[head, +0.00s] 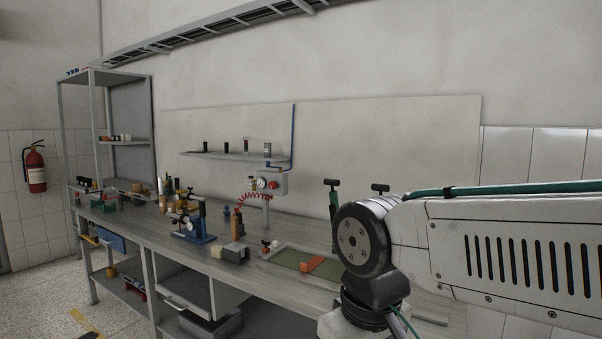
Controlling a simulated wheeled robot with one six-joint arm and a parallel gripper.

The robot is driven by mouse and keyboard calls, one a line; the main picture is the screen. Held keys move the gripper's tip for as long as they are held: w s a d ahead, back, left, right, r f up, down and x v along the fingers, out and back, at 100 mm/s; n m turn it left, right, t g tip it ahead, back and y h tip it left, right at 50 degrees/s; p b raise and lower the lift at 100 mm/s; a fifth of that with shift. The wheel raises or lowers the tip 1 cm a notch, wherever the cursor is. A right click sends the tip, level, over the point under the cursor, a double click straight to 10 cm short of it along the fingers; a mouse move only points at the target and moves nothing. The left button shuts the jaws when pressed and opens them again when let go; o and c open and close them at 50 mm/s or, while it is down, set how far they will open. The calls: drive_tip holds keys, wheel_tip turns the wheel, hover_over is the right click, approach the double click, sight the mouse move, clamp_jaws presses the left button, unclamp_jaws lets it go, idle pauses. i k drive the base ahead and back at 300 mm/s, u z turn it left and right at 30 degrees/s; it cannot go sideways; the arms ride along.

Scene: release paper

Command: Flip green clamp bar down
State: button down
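A green bar (333,204) with a black T-shaped handle on top stands upright at the right part of the workbench, just left of my arm's wrist joint. Its lower end is hidden behind my arm. A second black T-shaped handle (380,188) shows to its right, with most of its body hidden by my arm. My arm reaches in from the right, in front of both. The end of my arm points down at the bottom edge of the picture. My gripper's fingers are cut off below, so I cannot tell whether they are open or shut.
A green mat (290,263) with an orange block (312,264) lies on the bench (258,276) left of my wrist. A blue-based press (195,230), a grey block (232,254) and a gauge box (266,184) stand further left. A shelf (228,156) hangs on the wall.

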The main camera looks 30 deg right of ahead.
sight(334, 206)
drive_tip(key=z, duration=0.35)
drive_tip(key=i, duration=0.95)
drive_tip(key=z, duration=0.65)
